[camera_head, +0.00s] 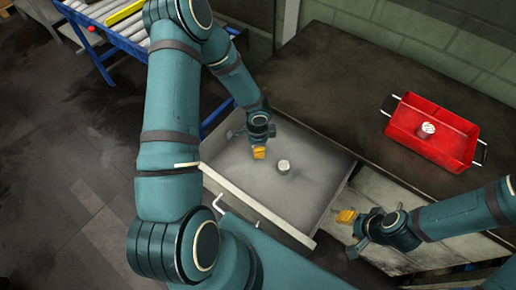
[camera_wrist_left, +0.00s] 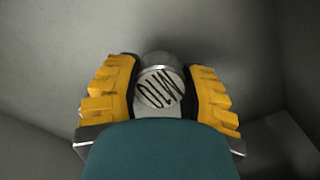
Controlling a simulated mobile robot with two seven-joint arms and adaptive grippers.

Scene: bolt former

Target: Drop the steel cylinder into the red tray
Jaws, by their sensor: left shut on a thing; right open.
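My left gripper (camera_head: 259,152) is low over the grey metal drawer. In the left wrist view it (camera_wrist_left: 160,95) is shut on a steel cylinder (camera_wrist_left: 160,88) with dark stripes on its end. In the head view a steel cylinder (camera_head: 284,167) shows in the drawer, just right of the left fingers; I cannot tell whether it is the same one. The red tray (camera_head: 462,155) lies on the dark bench at the right, with another striped cylinder (camera_head: 428,130) inside. My right gripper (camera_head: 357,217) is open and empty, below the tray and right of the drawer.
The grey drawer (camera_head: 232,160) has raised walls around the left gripper. The dark bench top (camera_head: 330,80) is clear between drawer and tray. A blue-framed roller conveyor (camera_head: 118,36) with a yellow item (camera_head: 124,12) stands at the upper left. A wall runs behind the bench.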

